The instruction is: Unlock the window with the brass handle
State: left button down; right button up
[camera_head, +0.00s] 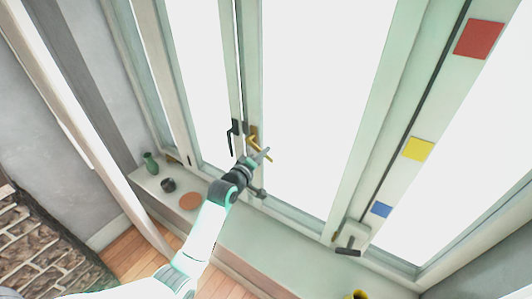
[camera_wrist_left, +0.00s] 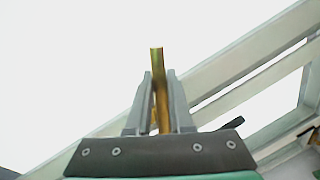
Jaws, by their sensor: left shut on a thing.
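The brass handle (camera_head: 254,140) is on the middle window frame in the head view, slanting down to the right. My left gripper (camera_head: 265,154) is at the lower part of this handle. In the left wrist view the brass handle (camera_wrist_left: 157,62) stands upright between the two fingers of the left gripper (camera_wrist_left: 160,77), which is shut on it. The window (camera_head: 310,95) looks closed in its frame, with bright white panes. The handle's base is hidden in the wrist view. My right gripper is in neither view.
A black handle (camera_head: 233,137) is just left of the brass one. Another dark handle (camera_head: 347,252) is at the lower right. A green vase (camera_head: 151,164), dark cup (camera_head: 168,184) and terracotta disc (camera_head: 190,201) are on the left sill. A yellow pot (camera_head: 356,295) shows at the bottom edge.

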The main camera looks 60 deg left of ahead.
aim_at(273, 141)
pick_arm(q)
jog(key=shift+w+d+r+n+h+p, duration=0.1)
jog(key=shift+d+r+n+h+p, duration=0.1)
jog(key=shift+r+n+p, duration=0.4)
jog(key=shift+w+d+r+n+h+p, duration=0.1)
jog(key=shift+r+n+h+p, duration=0.1)
jog(key=shift+r+n+p, duration=0.35)
jog(key=shift+r+n+t+h+p, duration=0.3)
jog(key=shift+r+n+p, duration=0.2)
jog(key=shift+n+p, duration=0.6)
jog(key=c, duration=0.8)
grip_release()
jog(key=shift+s, duration=0.1)
jog(key=v, duration=1.1)
jog(key=shift+s, duration=0.2)
jog(key=shift+d+r, duration=0.1)
